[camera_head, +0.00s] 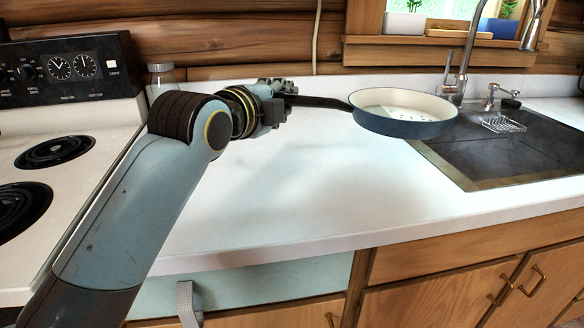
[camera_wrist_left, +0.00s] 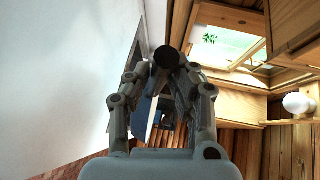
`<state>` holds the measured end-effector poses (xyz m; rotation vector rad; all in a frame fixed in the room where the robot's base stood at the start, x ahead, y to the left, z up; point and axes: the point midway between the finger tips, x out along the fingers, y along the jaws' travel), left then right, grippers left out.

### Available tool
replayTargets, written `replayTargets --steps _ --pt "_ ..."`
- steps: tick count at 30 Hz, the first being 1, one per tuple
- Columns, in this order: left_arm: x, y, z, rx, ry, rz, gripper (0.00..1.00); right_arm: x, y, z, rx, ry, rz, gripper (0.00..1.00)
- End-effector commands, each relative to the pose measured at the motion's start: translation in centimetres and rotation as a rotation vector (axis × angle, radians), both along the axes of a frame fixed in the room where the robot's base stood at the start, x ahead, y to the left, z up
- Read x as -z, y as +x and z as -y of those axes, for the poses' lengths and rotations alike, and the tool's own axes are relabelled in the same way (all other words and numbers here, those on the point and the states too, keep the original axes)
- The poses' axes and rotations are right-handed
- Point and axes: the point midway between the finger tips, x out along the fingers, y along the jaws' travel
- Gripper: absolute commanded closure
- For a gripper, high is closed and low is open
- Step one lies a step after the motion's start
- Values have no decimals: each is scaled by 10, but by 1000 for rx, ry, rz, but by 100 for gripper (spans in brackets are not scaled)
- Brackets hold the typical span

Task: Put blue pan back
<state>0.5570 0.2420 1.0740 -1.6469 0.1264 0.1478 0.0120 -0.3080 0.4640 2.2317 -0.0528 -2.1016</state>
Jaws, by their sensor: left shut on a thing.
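The blue pan (camera_head: 404,127) has a dark blue outside, a cream inside and a long black handle (camera_head: 322,102). My left gripper (camera_head: 286,95) is shut on the far end of the handle, to the left of the pan. In the left wrist view, the fingers of my left gripper (camera_wrist_left: 163,75) close around the dark handle (camera_wrist_left: 168,58); the pan's body is mostly hidden there. My right gripper is not in view.
A stove (camera_head: 62,140) with coil burners stands left. The white counter (camera_head: 270,200) is clear in the middle. The sink (camera_head: 500,155), faucet (camera_head: 462,60) and a small wire rack (camera_head: 502,124) are right. A glass jar (camera_head: 161,76) stands behind my arm. Wooden cabinets (camera_head: 440,290) are below.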

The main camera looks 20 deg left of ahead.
Motion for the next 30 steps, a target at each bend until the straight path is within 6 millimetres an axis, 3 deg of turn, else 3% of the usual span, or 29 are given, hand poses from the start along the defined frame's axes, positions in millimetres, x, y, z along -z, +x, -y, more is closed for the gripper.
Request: replayTargets --steps 2,5,13,19,25,30 --pt "-10 -4 1 13 0 4 100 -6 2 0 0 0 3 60" --pt "-6 -8 -7 14 4 0 100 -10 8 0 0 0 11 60" --pt "32 -22 -65 13 10 -4 100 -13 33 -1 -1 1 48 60" --pt "55 -30 -103 12 4 -2 100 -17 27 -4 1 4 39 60" --pt "67 -32 -115 12 -3 1 100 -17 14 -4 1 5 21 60" --pt "94 -33 -114 10 -5 0 100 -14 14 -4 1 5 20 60"
